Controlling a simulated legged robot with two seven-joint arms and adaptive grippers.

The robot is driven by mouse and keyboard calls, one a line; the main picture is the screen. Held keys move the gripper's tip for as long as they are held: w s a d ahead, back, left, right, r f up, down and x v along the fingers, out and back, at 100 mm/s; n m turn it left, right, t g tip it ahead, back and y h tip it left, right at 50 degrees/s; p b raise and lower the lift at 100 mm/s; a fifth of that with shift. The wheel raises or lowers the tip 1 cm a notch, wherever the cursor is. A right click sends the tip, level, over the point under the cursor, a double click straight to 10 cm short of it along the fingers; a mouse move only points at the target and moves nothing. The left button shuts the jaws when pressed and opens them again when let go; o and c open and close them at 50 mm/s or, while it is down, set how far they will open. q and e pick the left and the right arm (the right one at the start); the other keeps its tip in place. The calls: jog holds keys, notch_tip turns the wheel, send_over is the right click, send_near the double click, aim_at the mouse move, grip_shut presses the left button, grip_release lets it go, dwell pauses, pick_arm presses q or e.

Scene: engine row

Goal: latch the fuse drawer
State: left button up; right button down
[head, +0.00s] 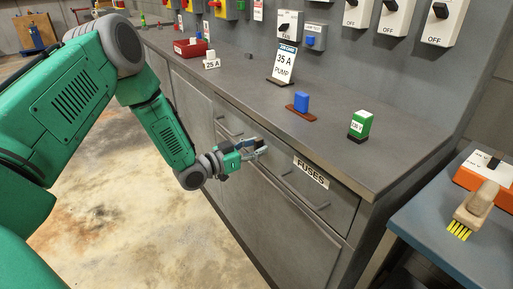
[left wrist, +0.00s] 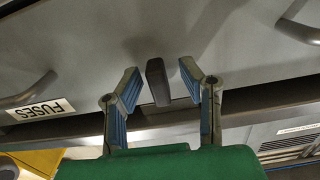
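The fuse drawer (head: 340,205) is in the front of the grey counter, with a white FUSES label (head: 311,172) and a bar handle. It looks about flush with the counter front. Its label also shows at the left of the left wrist view (left wrist: 41,110). My left gripper (head: 260,147) is at the counter front, just left of the label. In the left wrist view its blue-padded fingers (left wrist: 160,84) are apart, on either side of a dark upright lever (left wrist: 157,82), apparently the latch. My right gripper is out of view.
On the countertop (head: 255,95) stand a green fuse block (head: 361,124), a blue block (head: 301,102) on a brown base, a 35 A PUMP sign (head: 284,66) and a red bin (head: 189,48). A blue side table (head: 435,235) holding a brush (head: 474,207) is at right.

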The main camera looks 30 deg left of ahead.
pick_arm(q)
jog(key=v, duration=1.2)
jog(key=shift+f, duration=0.15)
jog(key=s+d+f+n+g+y, duration=0.1)
jog(key=s+d+f+g+y, duration=0.1)
jog(key=s+d+f+g, duration=0.4)
jog(key=s+d+f+n+g+y, duration=0.1)
jog(key=s+d+f+g, duration=0.1)
jog(key=d+f, duration=0.5)
jog(key=s+f+n+g+y, duration=0.1)
jog(key=s+f+g+y, duration=0.1)
jog(key=s, duration=0.8)
jog(key=s+f+n+g+y, duration=0.1)
jog(key=s+f+g, duration=0.4)
jog(key=s, duration=0.5)
jog(key=shift+s+d+g+y, duration=0.2)
jog(key=shift+d+g+y, duration=0.1)
jog(key=shift+g+y, duration=0.15)
jog(key=shift+f, duration=0.1)
